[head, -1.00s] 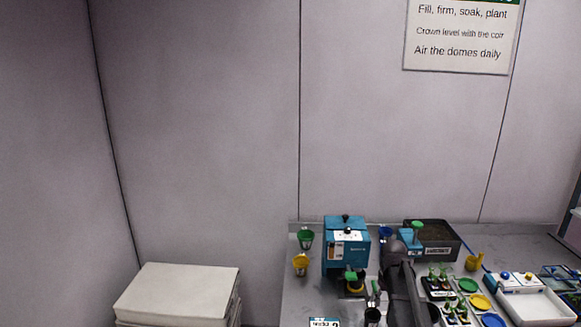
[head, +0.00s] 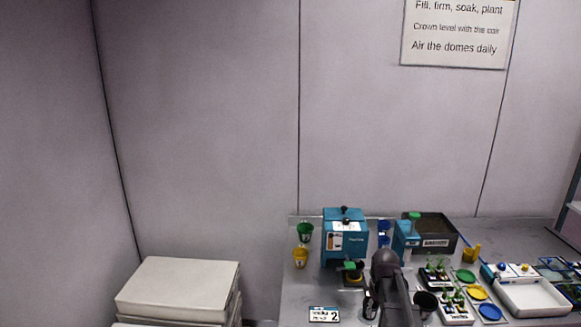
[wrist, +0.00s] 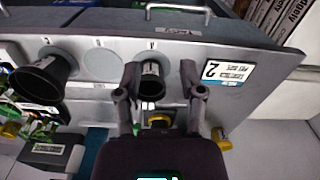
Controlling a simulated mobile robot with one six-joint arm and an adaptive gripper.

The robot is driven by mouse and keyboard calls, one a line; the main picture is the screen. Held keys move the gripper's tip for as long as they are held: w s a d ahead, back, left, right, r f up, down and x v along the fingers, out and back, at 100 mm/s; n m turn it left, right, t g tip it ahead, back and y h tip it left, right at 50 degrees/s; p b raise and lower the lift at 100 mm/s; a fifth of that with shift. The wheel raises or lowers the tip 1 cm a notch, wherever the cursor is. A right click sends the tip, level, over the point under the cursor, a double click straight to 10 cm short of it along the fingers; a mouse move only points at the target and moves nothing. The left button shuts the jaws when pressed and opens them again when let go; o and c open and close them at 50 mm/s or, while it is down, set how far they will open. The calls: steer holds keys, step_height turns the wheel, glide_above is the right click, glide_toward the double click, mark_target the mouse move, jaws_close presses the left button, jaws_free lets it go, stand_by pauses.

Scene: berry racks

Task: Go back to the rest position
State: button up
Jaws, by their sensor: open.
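My gripper (wrist: 160,78) is open in the wrist view, with its two fingers apart. A small dark cup (wrist: 150,88) shows between the fingers. I cannot tell whether the fingers are around it or above it, and nothing looks gripped. In the head view, my dark arm stands over the front of the bench (head: 297,290), and its fingers are hard to make out there. A small dark cup (head: 370,307) shows just left of the arm.
A blue machine (head: 343,243), a black bin (head: 437,228), and green (head: 305,230) and yellow (head: 300,257) cups stand behind the arm. A black funnel-shaped cup (wrist: 42,78) is beside my gripper. A number card (head: 324,314) lies at the front left. A white tray (head: 530,310) is right.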

steer(key=s+a+f+b, duration=0.3)
steer(key=s+a+f, duration=0.1)
steer(key=s, duration=0.3)
steer(key=s+a+f+m+b, duration=0.1)
steer(key=s+a+f+b, duration=0.2)
steer(key=s, duration=0.4)
steer(key=shift+s+a+f+b, duration=0.15)
steer(key=shift+a+f+b, duration=0.35)
steer(key=shift+a, duration=0.65)
